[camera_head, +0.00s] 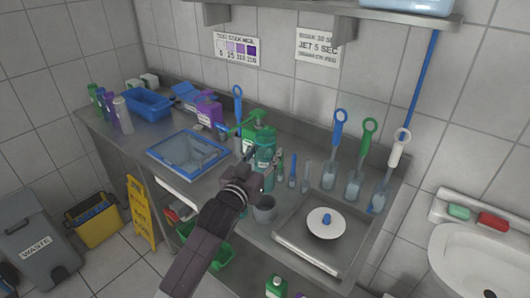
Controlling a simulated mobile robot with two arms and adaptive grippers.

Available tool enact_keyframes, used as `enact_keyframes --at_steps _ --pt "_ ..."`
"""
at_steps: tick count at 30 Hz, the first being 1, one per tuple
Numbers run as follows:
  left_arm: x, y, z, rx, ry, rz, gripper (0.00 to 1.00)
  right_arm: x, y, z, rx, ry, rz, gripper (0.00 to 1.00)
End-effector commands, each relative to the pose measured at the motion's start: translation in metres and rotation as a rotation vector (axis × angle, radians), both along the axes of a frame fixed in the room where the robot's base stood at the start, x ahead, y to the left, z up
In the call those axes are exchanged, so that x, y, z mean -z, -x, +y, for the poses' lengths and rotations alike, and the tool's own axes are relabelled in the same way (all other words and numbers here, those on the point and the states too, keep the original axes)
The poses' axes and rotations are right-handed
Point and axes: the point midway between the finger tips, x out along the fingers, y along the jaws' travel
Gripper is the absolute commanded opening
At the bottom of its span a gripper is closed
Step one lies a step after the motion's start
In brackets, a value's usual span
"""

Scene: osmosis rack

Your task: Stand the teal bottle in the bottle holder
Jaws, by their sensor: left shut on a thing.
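The teal bottle (266,157) is upright near the middle of the counter, in front of a green pump bottle. My left gripper (262,166) is shut on it; the fingers hide part of its body. A grey round cup (265,211), which looks like the bottle holder, stands on the counter just below the bottle in the picture, left of the sink. I cannot tell whether the bottle's base is clear of the counter or touching the cup. My right gripper is not in view.
The green pump bottle (250,140) and several small brushes stand close behind and to the right. A sink (291,236) with a white disc (325,223) lies to the right. A blue-framed tray (187,152) lies left. Long-handled brushes lean along the back wall.

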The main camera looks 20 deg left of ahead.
Motion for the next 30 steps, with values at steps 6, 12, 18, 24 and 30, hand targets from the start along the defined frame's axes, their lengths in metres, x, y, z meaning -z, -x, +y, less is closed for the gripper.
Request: enact_keyframes --at_steps 6,12,18,24,30 --pt "0.004 0.0 0.0 0.0 0.001 0.0 0.18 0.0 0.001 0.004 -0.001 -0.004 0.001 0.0" --pt "0.005 0.0 0.0 0.0 0.001 -0.001 0.18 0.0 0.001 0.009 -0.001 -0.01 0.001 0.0" --pt "0.008 0.0 0.0 0.0 0.001 0.0 0.18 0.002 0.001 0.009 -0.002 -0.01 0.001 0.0" --pt "0.018 0.0 0.0 -0.001 0.001 0.001 0.18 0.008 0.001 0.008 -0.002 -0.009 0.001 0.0" --pt "0.022 0.0 0.0 0.0 0.0 -0.001 0.18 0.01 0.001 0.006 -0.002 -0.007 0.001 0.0"
